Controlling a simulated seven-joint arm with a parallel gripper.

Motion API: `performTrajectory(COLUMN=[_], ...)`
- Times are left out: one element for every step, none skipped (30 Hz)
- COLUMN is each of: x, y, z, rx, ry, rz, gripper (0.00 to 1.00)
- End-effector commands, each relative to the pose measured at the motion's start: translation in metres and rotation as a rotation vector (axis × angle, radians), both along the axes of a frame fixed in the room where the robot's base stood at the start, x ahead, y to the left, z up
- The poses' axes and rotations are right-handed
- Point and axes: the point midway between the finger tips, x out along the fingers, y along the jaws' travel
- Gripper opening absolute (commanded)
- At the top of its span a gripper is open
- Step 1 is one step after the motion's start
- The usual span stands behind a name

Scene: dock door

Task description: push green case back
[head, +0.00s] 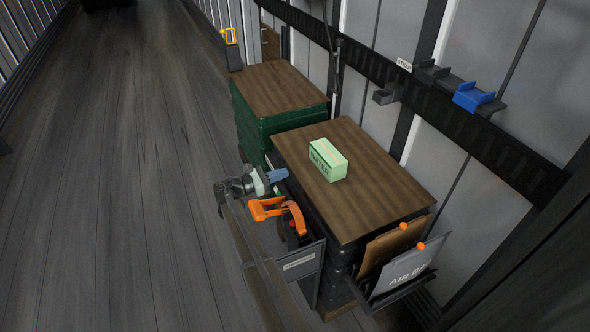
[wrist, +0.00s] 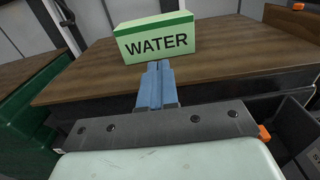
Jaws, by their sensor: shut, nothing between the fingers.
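The green case (head: 328,160) is a light green box marked WATER. It stands upright on the brown wooden top (head: 365,200) of the near stack, towards its far left part. It also shows in the wrist view (wrist: 155,40), with its lettered face towards me. My gripper (head: 278,175) is at the left edge of the wooden top, short of the case. Its blue fingers are shut with nothing between them, and in the wrist view they point at the case's lower front (wrist: 155,85). Contact with the case does not show.
A green stack with a wooden top (head: 280,88) stands behind the near one. An orange handled tool (head: 278,212) sits by a grey holder below my arm. Folders (head: 398,255) hang at the near right edge. A wall rail with a blue bracket (head: 475,97) runs behind. The wooden top around the case is clear.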

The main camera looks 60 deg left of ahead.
Motion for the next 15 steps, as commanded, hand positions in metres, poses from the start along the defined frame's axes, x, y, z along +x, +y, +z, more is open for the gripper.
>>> performTrajectory(x=[0.007, 0.010, 0.016, 0.021, 0.026, 0.033, 0.039, 0.044, 0.051, 0.056, 0.061, 0.069, 0.074, 0.078, 0.085], y=[0.000, 0.000, 0.000, 0.000, 0.000, 0.000, 0.000, 0.000, 0.000, 0.000, 0.000, 0.000, 0.000, 0.001, 0.001], z=[0.000, 0.000, 0.000, 0.000, 0.000, 0.000, 0.000, 0.000, 0.000, 0.000, 0.000, 0.000, 0.000, 0.000, 0.000], rx=[0.000, 0.001, 0.001, 0.001, 0.002, 0.002, 0.002, 0.002, 0.002, 0.002, 0.003, 0.003, 0.003, 0.003, 0.003], ry=[0.000, 0.000, 0.000, 0.000, 0.000, 0.000, 0.001, 0.001, 0.001, 0.001, 0.001, 0.001, 0.001, 0.001, 0.001], rz=[-0.001, 0.000, 0.000, 0.000, 0.000, 0.000, 0.000, 0.000, 0.000, 0.000, 0.000, 0.001, 0.001, 0.001, 0.001], gripper=[0.00, 0.00, 0.00, 0.00, 0.00, 0.00, 0.00, 0.00, 0.00, 0.00, 0.00, 0.00, 0.00, 0.00, 0.00])
